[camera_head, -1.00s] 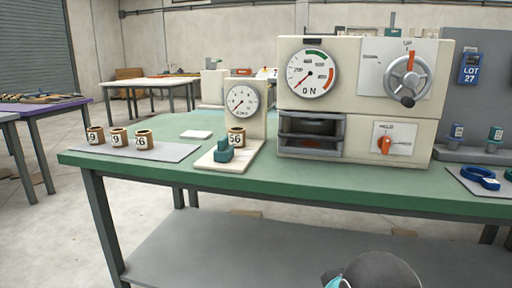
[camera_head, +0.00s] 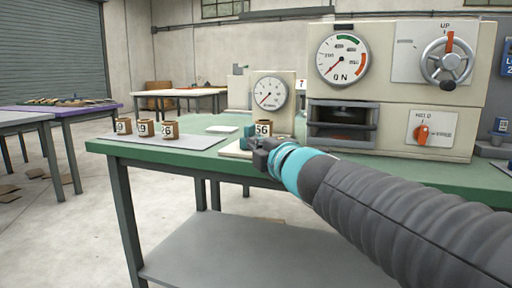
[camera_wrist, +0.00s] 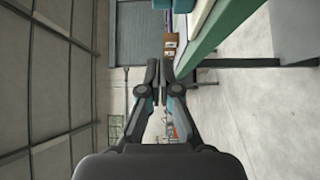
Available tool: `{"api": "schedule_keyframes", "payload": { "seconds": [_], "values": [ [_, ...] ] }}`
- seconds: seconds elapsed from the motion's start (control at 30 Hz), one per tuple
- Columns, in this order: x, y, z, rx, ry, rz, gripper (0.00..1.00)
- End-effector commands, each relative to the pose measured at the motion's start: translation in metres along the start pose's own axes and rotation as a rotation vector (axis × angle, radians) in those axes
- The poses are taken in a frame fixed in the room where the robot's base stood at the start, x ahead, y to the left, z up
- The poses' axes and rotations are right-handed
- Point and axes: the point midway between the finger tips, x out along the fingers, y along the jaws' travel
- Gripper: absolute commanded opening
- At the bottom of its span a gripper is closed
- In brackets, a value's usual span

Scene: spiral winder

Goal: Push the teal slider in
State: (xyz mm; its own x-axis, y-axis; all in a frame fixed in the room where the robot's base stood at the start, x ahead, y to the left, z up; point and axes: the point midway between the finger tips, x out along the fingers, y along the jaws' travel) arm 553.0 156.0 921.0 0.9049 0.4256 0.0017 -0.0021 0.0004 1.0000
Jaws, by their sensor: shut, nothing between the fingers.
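The teal slider (camera_head: 248,132) sits on the cream base of the small gauge stand (camera_head: 283,112), at the front of the green table. My gripper (camera_head: 258,147) is in front of that base, just right of the slider and partly covering it in the head view. The fingers are shut and empty. In the wrist view the closed fingertips (camera_wrist: 161,76) point along the table's front edge. A teal piece, probably the slider (camera_wrist: 183,5), is cut off at the top edge, apart from the fingertips. Contact in the head view cannot be told.
Several numbered cups (camera_head: 144,128) stand on a grey mat to the left. The large cream machine (camera_head: 338,75) with dial, crank and orange knob is at the right. A white pad (camera_head: 222,129) lies behind the mat.

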Motion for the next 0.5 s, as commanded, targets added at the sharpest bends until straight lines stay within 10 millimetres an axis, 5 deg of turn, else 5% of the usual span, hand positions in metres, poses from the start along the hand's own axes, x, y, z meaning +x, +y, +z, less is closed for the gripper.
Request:
{"api": "schedule_keyframes", "payload": {
  "seconds": [0.5],
  "values": [
    [0.088, -0.001, 0.003, 0.000, -0.003, -0.003, 0.00]
  ]
}}
